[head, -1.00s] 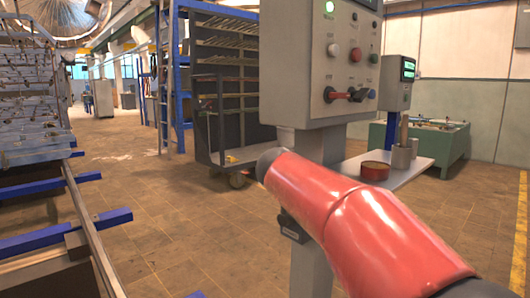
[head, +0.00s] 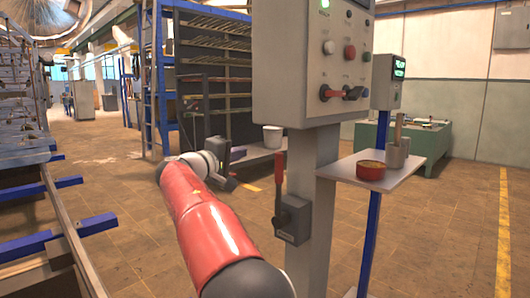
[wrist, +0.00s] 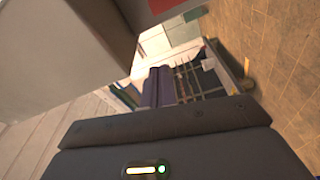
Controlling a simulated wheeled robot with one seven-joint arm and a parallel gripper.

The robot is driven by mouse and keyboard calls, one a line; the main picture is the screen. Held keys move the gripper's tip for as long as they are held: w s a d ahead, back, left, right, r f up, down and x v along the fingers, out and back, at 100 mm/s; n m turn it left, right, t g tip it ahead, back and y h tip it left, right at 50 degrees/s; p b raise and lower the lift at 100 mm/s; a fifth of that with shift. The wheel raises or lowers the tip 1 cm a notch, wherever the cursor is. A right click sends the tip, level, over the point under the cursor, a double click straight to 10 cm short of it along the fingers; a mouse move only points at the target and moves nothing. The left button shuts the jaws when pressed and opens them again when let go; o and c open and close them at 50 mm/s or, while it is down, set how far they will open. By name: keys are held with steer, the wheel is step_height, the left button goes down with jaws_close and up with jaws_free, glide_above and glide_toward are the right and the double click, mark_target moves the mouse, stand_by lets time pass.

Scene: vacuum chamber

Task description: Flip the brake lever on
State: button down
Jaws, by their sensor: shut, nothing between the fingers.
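The brake lever (head: 279,176) has a red handle that stands roughly upright from a dark grey box (head: 293,218) on the side of the grey column. My gripper (head: 230,182) is dark, shut and empty. In the head view it shows to the left of the lever with a visible gap, at about the height of the handle. In the wrist view the dark gripper body (wrist: 165,145) fills the bottom, and I cannot make out its fingertips. A red patch at the top there is too cropped to name.
The control box (head: 313,60) with knobs and a red-handled switch (head: 333,93) tops the column. A shelf (head: 395,175) with a red tin (head: 371,170) juts out to the right. Metal racks stand behind and at the left. The floor between is clear.

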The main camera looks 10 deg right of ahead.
steer(key=w+d+p, duration=0.1)
steer(key=w+d, duration=0.2)
steer(key=d, duration=0.6)
steer(key=shift+w+f, duration=0.2)
steer(key=shift+f, duration=0.05)
stand_by(0.4)
